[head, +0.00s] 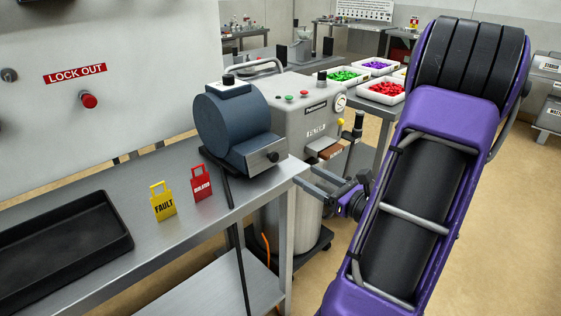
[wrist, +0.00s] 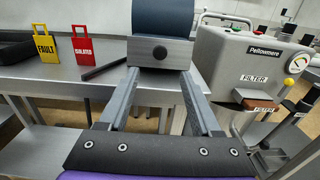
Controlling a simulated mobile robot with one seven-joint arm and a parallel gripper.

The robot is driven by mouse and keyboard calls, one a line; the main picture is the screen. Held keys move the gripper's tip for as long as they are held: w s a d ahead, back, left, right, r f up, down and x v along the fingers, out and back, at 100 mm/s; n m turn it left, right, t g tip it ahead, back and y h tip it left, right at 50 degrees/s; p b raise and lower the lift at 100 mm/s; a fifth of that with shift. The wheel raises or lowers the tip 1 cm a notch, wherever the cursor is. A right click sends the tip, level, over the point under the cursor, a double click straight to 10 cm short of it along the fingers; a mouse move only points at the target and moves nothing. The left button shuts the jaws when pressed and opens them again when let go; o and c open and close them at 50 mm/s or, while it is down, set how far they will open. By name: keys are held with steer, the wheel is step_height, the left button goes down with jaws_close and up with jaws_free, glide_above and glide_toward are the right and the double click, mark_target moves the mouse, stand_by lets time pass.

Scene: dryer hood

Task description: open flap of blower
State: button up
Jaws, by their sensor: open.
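The blower (head: 232,118) is a dark blue-grey round housing on the metal bench, with a boxy outlet at its lower right. The outlet's grey front face (head: 258,156), which looks like the flap and looks shut, carries a round black knob (head: 272,157). In the wrist view the blower (wrist: 160,15) is at top centre, with the front face (wrist: 178,48) and knob (wrist: 160,53) straight ahead. My gripper (head: 305,178) is open and empty, just right of and below the outlet. In the wrist view its fingertips (wrist: 159,74) sit wide apart either side of the knob; contact cannot be told.
A grey Pellowmere machine (head: 315,108) with filter labels stands close right of the blower. Yellow (head: 162,203) and red (head: 201,183) tags and a black tray (head: 60,245) are to the left.

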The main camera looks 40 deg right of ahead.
mark_target(276, 157)
steer(key=w, duration=0.3)
steer(key=w+a, duration=0.1)
steer(key=w, duration=0.6)
steer(key=shift+w+a+b, duration=0.15)
steer(key=shift+w+b, duration=0.2)
steer(key=shift+b, duration=0.05)
jaws_close()
